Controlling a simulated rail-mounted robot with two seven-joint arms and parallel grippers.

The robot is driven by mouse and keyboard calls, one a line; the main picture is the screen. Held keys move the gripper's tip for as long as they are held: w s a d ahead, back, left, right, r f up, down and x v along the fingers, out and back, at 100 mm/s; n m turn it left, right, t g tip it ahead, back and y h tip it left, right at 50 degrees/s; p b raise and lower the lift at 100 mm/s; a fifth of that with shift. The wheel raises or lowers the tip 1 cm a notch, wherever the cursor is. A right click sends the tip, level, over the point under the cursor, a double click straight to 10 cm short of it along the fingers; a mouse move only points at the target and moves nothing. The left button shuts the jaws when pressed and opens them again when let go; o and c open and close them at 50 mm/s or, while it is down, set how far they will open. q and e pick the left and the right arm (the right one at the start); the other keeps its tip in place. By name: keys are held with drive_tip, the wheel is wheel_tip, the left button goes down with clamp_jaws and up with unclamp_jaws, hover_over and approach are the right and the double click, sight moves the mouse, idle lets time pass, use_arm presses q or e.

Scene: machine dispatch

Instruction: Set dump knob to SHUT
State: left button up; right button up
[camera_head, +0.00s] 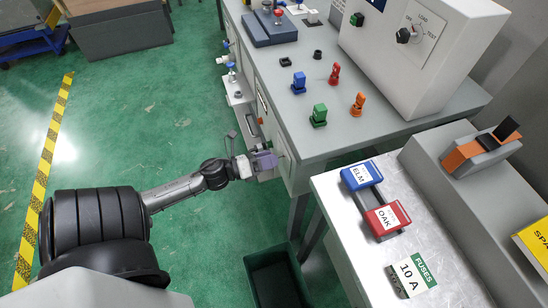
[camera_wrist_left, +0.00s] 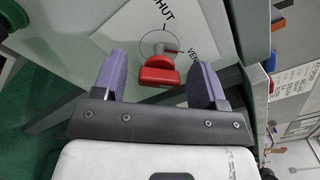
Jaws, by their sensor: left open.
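The dump knob (camera_wrist_left: 158,71) is red and sits on a white plate (camera_wrist_left: 128,32) lettered SHUT and, partly cut off, VEN. The lettering runs around a thin circle behind the knob. I cannot tell for sure which word the knob points to. My left gripper (camera_head: 264,161) is at the side of the grey machine bench, low at its near end. In the left wrist view the gripper's two purple fingers (camera_wrist_left: 160,78) are apart, with the knob between them and gaps on both sides. In the head view the gripper hides the knob. My right gripper is not in view.
The grey bench (camera_head: 262,85) carries coloured plugs and a control box (camera_head: 425,50). Valves and pipes (camera_head: 235,80) stick out from its side above the gripper. A metal table (camera_head: 345,215) with ELM and OAK blocks stands right. A dark bin (camera_head: 275,278) is on the floor.

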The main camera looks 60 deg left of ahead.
use_arm(q)
drive_tip(key=shift+w+d, duration=0.2)
drive_tip(key=shift+w, duration=0.8)
drive_tip(key=c, duration=0.9)
drive_tip(key=shift+r+n+p, duration=0.15)
drive_tip(key=shift+n+p, duration=0.15)
drive_tip(key=shift+p, duration=0.1)
drive_tip(key=n+p, duration=0.9)
drive_tip(key=p, duration=0.1)
drive_tip(key=n+p, duration=0.3)
drive_tip(key=n, duration=0.1)
drive_tip(key=shift+n+p, duration=0.3)
drive_tip(key=shift+p, duration=0.1)
drive_tip(key=shift+f+n+p, duration=0.2)
drive_tip(key=shift+n+p, duration=0.85)
drive_tip(key=shift+n, duration=0.75)
